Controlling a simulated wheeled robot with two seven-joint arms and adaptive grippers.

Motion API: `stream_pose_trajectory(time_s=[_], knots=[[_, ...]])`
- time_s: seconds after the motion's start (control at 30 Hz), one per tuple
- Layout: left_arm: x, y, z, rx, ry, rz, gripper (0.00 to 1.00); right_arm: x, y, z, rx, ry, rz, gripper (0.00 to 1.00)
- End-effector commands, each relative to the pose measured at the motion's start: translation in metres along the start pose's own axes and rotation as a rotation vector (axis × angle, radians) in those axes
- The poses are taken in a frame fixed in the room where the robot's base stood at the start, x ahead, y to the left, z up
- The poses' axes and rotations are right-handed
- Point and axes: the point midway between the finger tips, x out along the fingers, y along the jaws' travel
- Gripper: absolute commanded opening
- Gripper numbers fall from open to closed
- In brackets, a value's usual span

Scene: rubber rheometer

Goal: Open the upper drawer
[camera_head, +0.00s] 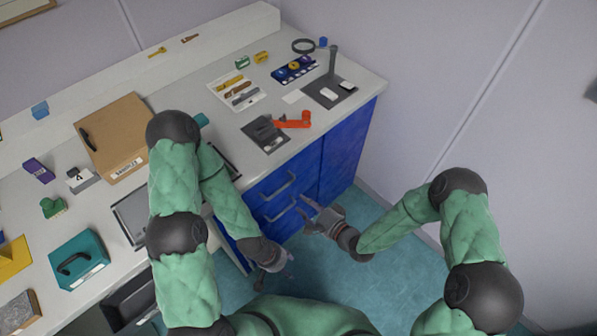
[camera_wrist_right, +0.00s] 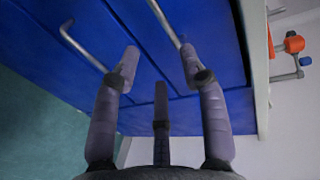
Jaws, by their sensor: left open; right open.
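The blue drawer cabinet (camera_head: 256,200) under the counter has two drawers with grey bar handles; both look shut. The upper drawer handle (camera_head: 279,184) also shows at the top of the right wrist view (camera_wrist_right: 166,20). The lower drawer handle (camera_head: 280,208) shows left of it there (camera_wrist_right: 84,46). My right gripper (camera_head: 306,213) is open and empty in front of the drawers. In the right wrist view its spread fingers (camera_wrist_right: 158,66) point at the drawer fronts, with the upper handle's near end close to the right fingertip. Contact cannot be told. My left gripper (camera_head: 280,274) is open, low before the cabinet.
The counter (camera_head: 340,118) above holds a red-orange device (camera_head: 292,122), a dark mat with a stand (camera_head: 331,88), a cardboard box (camera_head: 115,135) and a teal case (camera_head: 78,258). The counter edge overhangs just above the drawers. Teal floor (camera_head: 345,275) is open in front.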

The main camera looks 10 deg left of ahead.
Motion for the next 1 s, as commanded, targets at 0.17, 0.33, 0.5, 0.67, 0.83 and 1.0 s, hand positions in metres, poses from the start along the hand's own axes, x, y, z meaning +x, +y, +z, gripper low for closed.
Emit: stream_pose_trajectory(time_s=[0.17,0.33,0.5,0.67,0.83,1.0], knots=[[0.003,-0.001,0.001,-0.001,-0.001,0.0,0.58,0.007,-0.003,0.003,0.013,-0.012,-0.022,0.43],[0.009,-0.004,0.0,-0.001,-0.001,0.0,0.58,0.03,-0.003,0.004,0.009,-0.011,-0.023,0.43],[0.018,-0.007,0.0,-0.001,-0.001,0.0,0.58,0.061,-0.003,0.004,0.009,-0.011,-0.023,0.43],[0.025,-0.009,-0.001,-0.001,-0.001,0.0,0.58,0.086,-0.003,0.004,0.01,-0.01,-0.021,0.43],[0.029,-0.011,-0.001,0.0,-0.001,0.0,0.58,0.103,-0.003,0.003,0.012,-0.009,-0.019,0.43],[0.03,-0.011,-0.001,0.0,-0.001,0.0,0.58,0.11,-0.005,0.003,0.011,-0.008,-0.02,0.43]])
